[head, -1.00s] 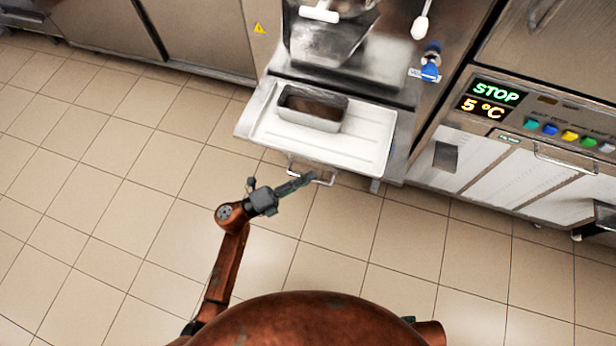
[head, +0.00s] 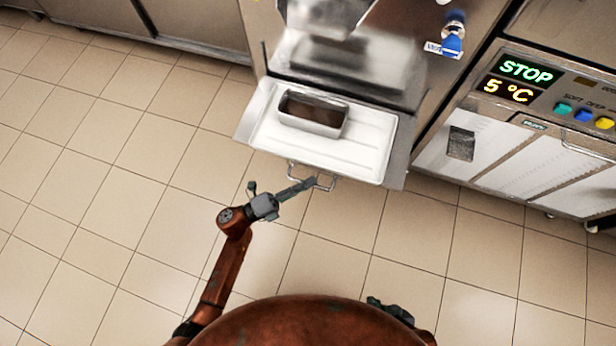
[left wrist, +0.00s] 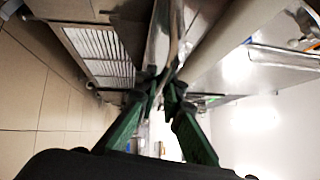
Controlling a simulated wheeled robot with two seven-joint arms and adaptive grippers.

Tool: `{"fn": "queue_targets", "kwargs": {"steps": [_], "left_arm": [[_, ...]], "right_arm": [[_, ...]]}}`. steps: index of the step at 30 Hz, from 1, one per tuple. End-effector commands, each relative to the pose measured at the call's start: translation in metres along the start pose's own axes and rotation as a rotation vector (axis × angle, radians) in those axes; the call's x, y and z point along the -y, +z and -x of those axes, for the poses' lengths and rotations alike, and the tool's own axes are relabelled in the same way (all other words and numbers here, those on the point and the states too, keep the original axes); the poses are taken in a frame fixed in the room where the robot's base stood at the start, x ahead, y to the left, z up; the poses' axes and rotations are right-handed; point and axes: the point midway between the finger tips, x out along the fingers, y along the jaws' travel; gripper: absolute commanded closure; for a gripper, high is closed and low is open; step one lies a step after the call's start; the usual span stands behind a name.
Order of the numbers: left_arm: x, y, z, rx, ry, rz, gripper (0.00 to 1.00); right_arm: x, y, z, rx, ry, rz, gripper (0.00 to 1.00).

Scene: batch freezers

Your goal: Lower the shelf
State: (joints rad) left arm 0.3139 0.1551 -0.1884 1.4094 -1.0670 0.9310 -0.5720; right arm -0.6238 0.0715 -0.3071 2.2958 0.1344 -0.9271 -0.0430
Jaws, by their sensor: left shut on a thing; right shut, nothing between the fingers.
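The shelf (head: 398,158) juts from the front of the batch freezer (head: 400,45), with a white tray (head: 365,150) on it. A metal pan (head: 322,127) with brown contents stands on the tray. A wire handle (head: 332,185) hangs at the shelf's front edge. My left gripper (head: 308,184) is shut on this handle. In the left wrist view its green fingers (left wrist: 165,90) meet around a thin metal bar. My right gripper (head: 385,308) shows only in part behind my body, shut and apart from the shelf.
A unit with a STOP and 5 °C display (head: 520,80) stands to the right. A blue knob (head: 452,44) sits on the freezer front. Steel cabinets (head: 200,25) line the back left. The tiled floor in front of the shelf is clear.

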Motion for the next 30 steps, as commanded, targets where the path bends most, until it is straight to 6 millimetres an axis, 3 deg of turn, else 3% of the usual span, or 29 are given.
{"fn": "queue_targets", "kwargs": {"steps": [4,5,12,21,26,30], "left_arm": [[-0.006,-0.001,0.003,0.002,0.012,0.004,1.00],[-0.006,-0.001,0.003,0.002,0.013,0.004,0.91],[-0.006,-0.001,0.002,0.002,0.011,0.004,0.75],[-0.004,-0.001,0.003,0.002,0.008,0.003,0.75],[-0.004,-0.001,0.020,0.003,0.010,0.004,0.75],[-0.004,-0.001,0.048,0.002,0.012,0.004,0.75]], "right_arm": [[0.000,0.000,0.000,0.001,0.000,0.000,1.00],[0.000,0.001,0.000,0.001,-0.001,-0.001,1.00],[-0.001,0.001,-0.001,0.001,-0.002,-0.001,1.00],[-0.001,0.001,0.000,0.004,0.002,0.000,1.00],[-0.001,0.001,0.000,0.003,0.002,0.000,1.00],[-0.001,0.001,0.000,0.003,0.002,0.000,1.00]]}}
